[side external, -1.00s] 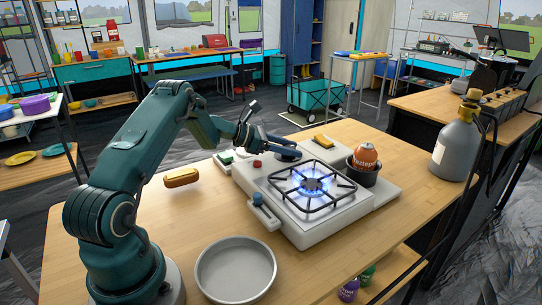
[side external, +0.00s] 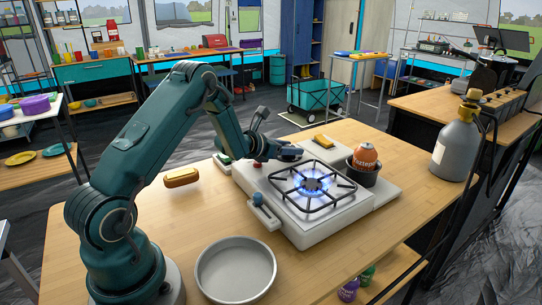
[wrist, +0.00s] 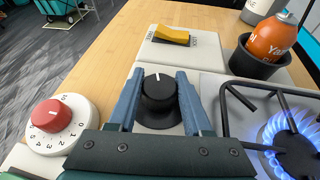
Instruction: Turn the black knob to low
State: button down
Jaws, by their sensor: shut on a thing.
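The black knob (wrist: 158,98) sits on the white stove (wrist: 208,95), left of the lit burner in the wrist view. A white pointer mark on its top points toward the far side, away from my gripper's base. My gripper (wrist: 159,88) is shut on the knob, with one blue finger on its left and one on its right. In the side view my gripper (side external: 288,153) is low over the stove's (side external: 320,232) back left part and hides the black knob. I cannot make out a low marking around the knob.
A red knob (wrist: 51,115) on a numbered white dial is left of my gripper. A yellow switch (wrist: 171,35) lies beyond. Blue flame burns under the black grate (side external: 313,187). An orange container (side external: 365,156) stands in a dark pot (wrist: 257,60). A round pan (side external: 236,271) is at the front.

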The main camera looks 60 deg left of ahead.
jog(key=shift+r, duration=0.1)
dwell(0.3)
jog(key=shift+c, duration=1.7)
grip_release()
jog(key=shift+v, duration=2.5)
jog(key=shift+o, duration=0.2)
